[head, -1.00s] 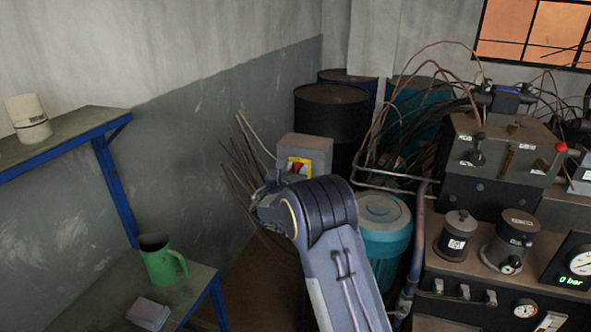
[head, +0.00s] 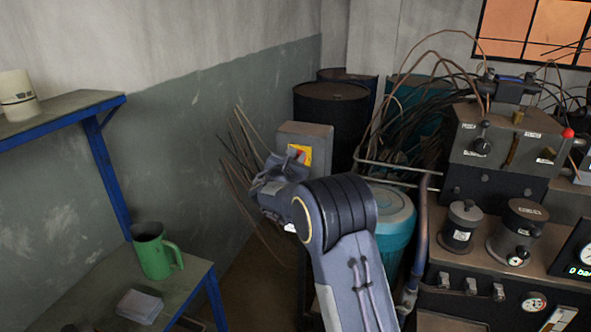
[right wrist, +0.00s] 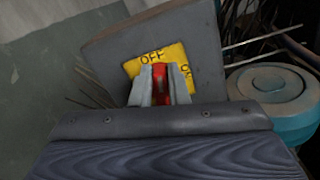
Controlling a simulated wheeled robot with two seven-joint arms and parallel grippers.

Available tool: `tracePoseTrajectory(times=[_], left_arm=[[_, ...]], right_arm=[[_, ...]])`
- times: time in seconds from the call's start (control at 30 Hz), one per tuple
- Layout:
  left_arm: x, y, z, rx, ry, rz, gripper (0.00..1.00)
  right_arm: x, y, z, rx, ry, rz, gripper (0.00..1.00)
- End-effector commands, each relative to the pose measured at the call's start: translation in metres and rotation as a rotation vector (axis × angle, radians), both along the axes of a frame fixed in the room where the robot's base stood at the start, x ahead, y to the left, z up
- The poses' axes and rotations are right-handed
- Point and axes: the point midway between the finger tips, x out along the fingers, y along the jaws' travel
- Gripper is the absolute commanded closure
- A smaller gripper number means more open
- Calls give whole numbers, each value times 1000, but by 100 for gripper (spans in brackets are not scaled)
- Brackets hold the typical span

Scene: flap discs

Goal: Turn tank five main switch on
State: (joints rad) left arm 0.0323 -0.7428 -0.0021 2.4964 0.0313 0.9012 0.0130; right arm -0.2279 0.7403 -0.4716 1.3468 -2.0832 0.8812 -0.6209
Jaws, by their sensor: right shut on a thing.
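The main switch is a grey box (head: 318,134) at the back, by the wall, with a yellow plate (head: 305,152) on its front. In the right wrist view the box (right wrist: 205,55) fills the upper middle, and its yellow plate (right wrist: 178,54) reads OFF at the top. More lettering at the plate's right edge is partly cut off. My right gripper (right wrist: 160,88) is shut on the red switch handle (right wrist: 160,78), one finger on each side. The handle lines up roughly with OFF. In the head view my right gripper (head: 285,172) covers the handle. My left gripper is not in view.
Dark drums (head: 335,110) and loose cables stand behind the box. A teal tank (head: 393,228) is right of my arm. A hydraulic bench (head: 460,275) fills the right. A green jug (head: 152,252) stands on a low table (head: 190,285) at left.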

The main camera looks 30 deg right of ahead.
Motion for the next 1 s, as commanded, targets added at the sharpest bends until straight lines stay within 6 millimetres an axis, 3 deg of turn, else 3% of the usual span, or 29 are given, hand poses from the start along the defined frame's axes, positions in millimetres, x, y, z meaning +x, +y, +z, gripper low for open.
tracePoseTrajectory(times=[0.03,0.3,1.0], left_arm=[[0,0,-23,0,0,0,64],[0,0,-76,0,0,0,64],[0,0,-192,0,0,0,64]], right_arm=[[-1,0,-9,28,-40,1,100],[-5,-4,-12,197,-236,0,100],[-11,-9,-20,625,-734,1,100]])
